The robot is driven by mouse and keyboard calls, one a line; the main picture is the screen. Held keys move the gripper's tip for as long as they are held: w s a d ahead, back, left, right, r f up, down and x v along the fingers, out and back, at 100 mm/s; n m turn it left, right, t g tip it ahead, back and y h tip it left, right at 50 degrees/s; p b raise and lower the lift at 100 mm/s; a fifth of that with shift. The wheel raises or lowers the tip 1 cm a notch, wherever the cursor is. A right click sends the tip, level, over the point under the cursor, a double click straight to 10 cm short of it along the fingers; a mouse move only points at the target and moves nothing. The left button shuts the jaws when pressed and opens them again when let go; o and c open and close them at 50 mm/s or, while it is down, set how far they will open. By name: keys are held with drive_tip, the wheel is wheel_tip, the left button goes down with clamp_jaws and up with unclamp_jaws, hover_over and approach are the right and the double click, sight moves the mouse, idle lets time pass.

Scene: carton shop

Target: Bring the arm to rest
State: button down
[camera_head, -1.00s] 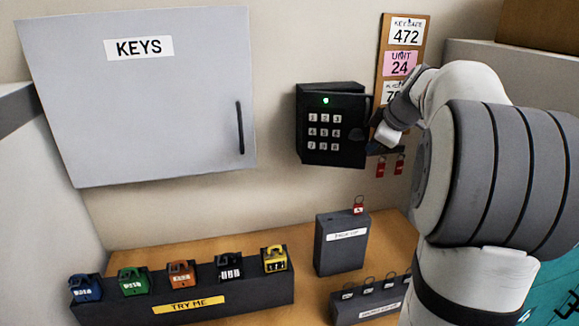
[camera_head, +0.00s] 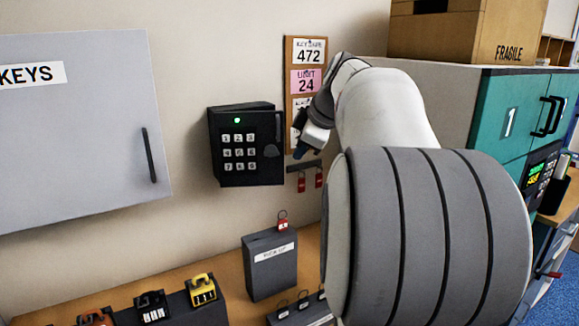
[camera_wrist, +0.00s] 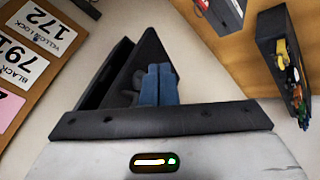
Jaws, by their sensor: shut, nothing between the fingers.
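My gripper (camera_head: 303,150) is at the end of my raised arm, in front of the wall and just right of the black key safe (camera_head: 245,148). A gap shows between gripper and safe in the head view. Its two blue fingers (camera_wrist: 158,85) are together and empty in the wrist view. The safe has a number keypad and a lit green light. In the wrist view a dark box shape (camera_wrist: 128,68) lies behind the fingers. My large arm link hides much of the right middle of the head view.
A board (camera_head: 291,100) with number cards hangs behind my gripper. Red tags (camera_head: 301,182) hang below it. A grey box (camera_head: 270,263) and padlock rack (camera_head: 200,310) stand on the counter. The KEYS cabinet (camera_head: 90,130) is left, teal lockers (camera_head: 500,125) right.

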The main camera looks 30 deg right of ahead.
drive_tip(key=shift+v, duration=2.2)
